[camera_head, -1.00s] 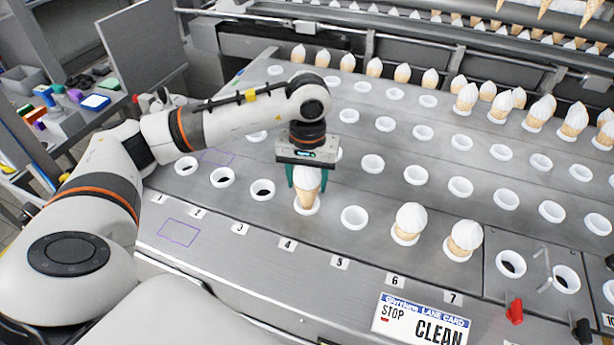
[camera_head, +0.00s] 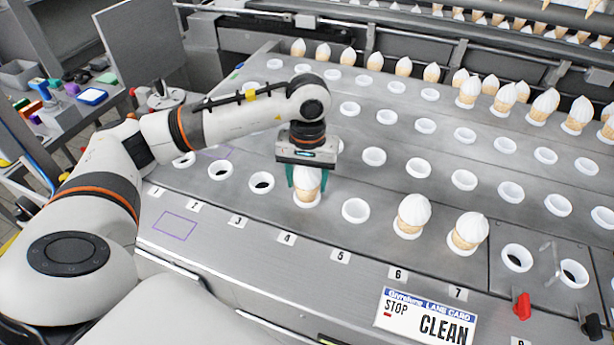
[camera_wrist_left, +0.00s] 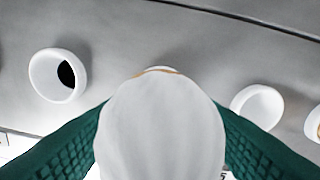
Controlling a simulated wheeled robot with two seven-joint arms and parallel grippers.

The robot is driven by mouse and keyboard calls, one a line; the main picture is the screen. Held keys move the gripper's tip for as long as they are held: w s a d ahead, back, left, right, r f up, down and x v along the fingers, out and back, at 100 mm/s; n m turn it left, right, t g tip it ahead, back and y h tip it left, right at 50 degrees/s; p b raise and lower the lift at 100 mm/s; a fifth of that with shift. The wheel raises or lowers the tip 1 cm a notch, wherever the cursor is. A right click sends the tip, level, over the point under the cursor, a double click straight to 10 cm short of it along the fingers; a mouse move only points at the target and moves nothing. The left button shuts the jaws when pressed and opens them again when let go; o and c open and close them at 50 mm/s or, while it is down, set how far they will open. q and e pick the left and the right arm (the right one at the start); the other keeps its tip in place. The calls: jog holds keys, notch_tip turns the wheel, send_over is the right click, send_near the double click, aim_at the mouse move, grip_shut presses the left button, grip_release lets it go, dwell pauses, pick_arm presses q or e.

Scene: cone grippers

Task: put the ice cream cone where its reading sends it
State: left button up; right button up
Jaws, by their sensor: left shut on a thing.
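My left gripper (camera_head: 306,180) is shut on an ice cream cone (camera_head: 307,184) with a white swirl top. The cone is upright, with its lower end at the white ring holder behind label 4. Whether it rests fully in the holder is hidden. In the left wrist view the cone's white top (camera_wrist_left: 162,128) fills the middle between the green fingers. A lane card (camera_head: 425,317) at the front reads "STOP" and "CLEAN". My right gripper is not in view.
Holders at left, such as the one near label 3 (camera_head: 261,182), show dark holes. The white holder near label 5 (camera_head: 355,210) is empty. Two cones (camera_head: 413,215) (camera_head: 468,233) stand to the right. More cones line the back.

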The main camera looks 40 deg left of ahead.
pick_arm(q)
jog(key=shift+f+b, duration=0.3)
jog(key=shift+f, duration=0.15)
jog(key=o, duration=0.9)
jog(key=shift+c, duration=0.2)
notch_tip(320, 180, up, 12)
jog(key=shift+r+b, duration=0.1)
jog(key=shift+b, duration=0.2)
